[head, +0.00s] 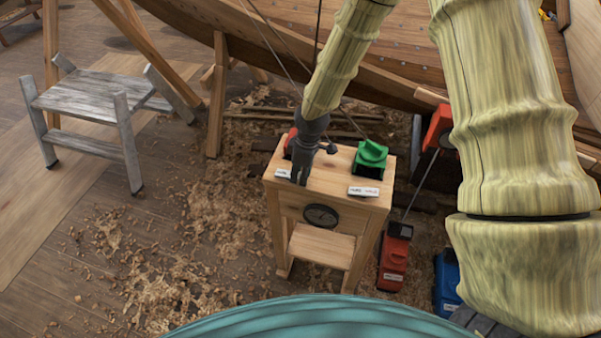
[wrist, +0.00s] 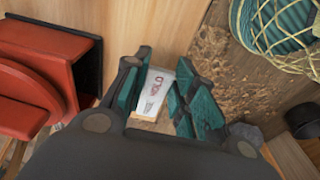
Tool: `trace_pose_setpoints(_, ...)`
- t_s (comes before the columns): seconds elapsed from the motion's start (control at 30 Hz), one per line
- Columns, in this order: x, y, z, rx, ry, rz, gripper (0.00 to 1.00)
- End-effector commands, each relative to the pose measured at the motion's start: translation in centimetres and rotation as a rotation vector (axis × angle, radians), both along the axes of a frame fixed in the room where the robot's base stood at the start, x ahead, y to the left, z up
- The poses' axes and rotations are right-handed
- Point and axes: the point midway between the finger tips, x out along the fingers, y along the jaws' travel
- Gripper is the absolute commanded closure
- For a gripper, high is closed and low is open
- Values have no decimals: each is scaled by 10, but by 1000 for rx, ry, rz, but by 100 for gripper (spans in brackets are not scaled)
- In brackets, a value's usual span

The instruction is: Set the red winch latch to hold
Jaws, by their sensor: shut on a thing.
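The red winch latch (head: 290,143) sits on the left of the wooden stand's top, partly hidden behind my arm. In the wrist view its red body (wrist: 62,55) and round red part (wrist: 25,100) fill the left side. My gripper (head: 301,180) points down at the front left of the stand top. In the wrist view the fingers (wrist: 162,68) stand some way apart, with a white label (wrist: 155,90) reading HOLD showing between their tips. What the jaws grip is not clear. The same label (head: 283,173) shows in the head view, partly covered by the fingers. The latch's lever position cannot be told.
A green latch (head: 370,157) with its own label (head: 363,191) sits on the right of the stand (head: 330,190). A small dark knob (head: 332,149) is close to my gripper's right.

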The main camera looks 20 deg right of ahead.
Motion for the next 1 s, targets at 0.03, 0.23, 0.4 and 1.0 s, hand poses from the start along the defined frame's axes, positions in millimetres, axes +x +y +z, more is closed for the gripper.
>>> trace_pose_setpoints(0.03, 0, 0, 0, 0, -1, 0, 97)
trace_pose_setpoints(0.23, 0, 0, 0, 0, 0, 0, 52)
trace_pose_setpoints(0.4, 0, 0, 0, 0, 0, 0, 52)
trace_pose_setpoints(1.0, -2, -5, 55, 1, -3, -1, 52)
